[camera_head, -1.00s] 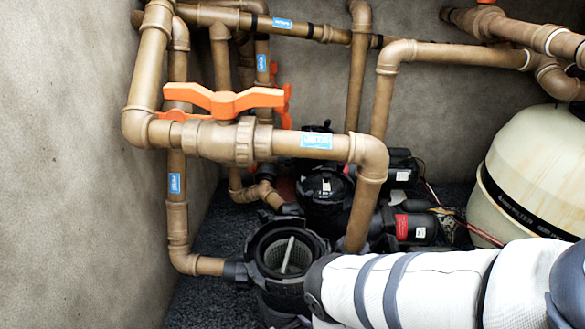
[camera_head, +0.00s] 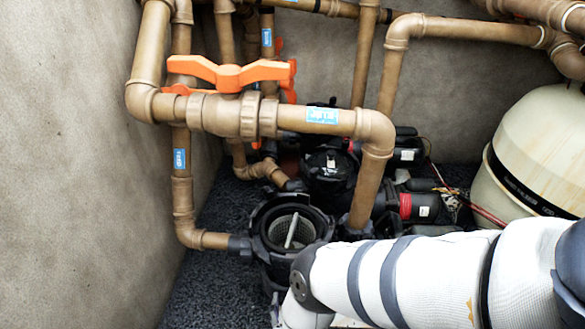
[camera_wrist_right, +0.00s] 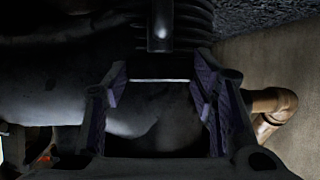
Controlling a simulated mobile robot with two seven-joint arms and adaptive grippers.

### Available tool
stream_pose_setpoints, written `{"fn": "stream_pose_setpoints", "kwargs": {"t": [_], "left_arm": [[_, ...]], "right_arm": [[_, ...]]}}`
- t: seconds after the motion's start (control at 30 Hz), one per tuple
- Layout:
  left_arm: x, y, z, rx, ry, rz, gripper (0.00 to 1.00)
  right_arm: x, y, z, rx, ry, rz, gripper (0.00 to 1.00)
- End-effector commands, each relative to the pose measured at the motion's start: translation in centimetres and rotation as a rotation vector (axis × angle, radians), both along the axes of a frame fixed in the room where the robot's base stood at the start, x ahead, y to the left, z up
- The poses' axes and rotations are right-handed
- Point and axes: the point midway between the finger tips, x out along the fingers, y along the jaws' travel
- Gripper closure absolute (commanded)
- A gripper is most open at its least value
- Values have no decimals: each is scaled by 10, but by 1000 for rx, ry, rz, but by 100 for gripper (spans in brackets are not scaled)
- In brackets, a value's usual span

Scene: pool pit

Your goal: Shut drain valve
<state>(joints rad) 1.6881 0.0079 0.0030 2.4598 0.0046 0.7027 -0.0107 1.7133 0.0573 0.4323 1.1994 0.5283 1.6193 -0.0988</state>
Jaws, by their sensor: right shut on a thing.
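A valve with an orange handle (camera_head: 232,74) sits on the large brown pipe in the head view. The handle lies roughly along the pipe. The label is too small to read, so I cannot tell whether this is the drain valve. My white right arm reaches in from the right, low in front of the pumps; its gripper is hidden there. In the right wrist view my right gripper (camera_wrist_right: 163,95) is shut on a dark thing in deep shadow, hard to make out. A ribbed dark cylinder (camera_wrist_right: 190,18) is just beyond the fingers. My left gripper is not in view.
A black pump strainer pot (camera_head: 290,232) with its basket showing stands left of my forearm. Brown pipes with blue labels run above and around the black pumps (camera_head: 330,180). A cream tank (camera_head: 535,145) stands at right. A wall (camera_head: 70,170) closes the left side.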

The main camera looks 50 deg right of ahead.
Motion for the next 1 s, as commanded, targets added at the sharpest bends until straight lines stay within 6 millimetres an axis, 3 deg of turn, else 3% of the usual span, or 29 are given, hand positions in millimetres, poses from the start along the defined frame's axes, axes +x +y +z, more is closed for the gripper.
{"fn": "stream_pose_setpoints", "kwargs": {"t": [0.77, 0.8, 0.87, 1.0], "left_arm": [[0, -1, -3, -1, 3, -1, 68], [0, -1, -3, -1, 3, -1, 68], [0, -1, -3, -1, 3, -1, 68], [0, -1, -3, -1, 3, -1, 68]], "right_arm": [[-1, 2, -2, 5, 7, -98, 76], [-1, 2, -2, 4, 6, -98, 40], [0, 2, -2, 3, 5, -98, 28], [0, 2, -1, 2, 3, -98, 28]]}}
